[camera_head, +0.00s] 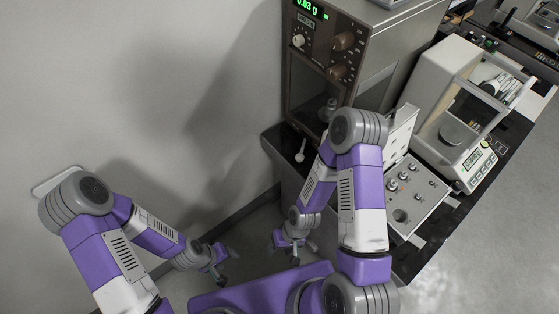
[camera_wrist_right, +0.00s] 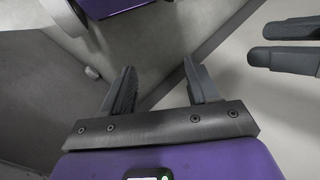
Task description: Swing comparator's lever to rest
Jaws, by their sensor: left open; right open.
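The comparator (camera_head: 330,62) is the tall grey-brown instrument with a green display, knobs and a glass-fronted chamber. A pale lever with a round end (camera_head: 300,156) sticks out low at its front; its exact setting is hard to tell. My right gripper (camera_head: 294,250) is open and empty, below and apart from the lever. Its two fingers also show spread in the right wrist view (camera_wrist_right: 160,88). My left gripper (camera_head: 217,272) is open and empty, farther left, low near the wall. Dark fingers, apparently my left gripper's (camera_wrist_right: 285,45), show at the right wrist view's upper right.
A white balance (camera_head: 425,97) with a glass chamber stands right of the comparator. A bare wall (camera_head: 130,80) fills the left. Open floor lies below the comparator's front.

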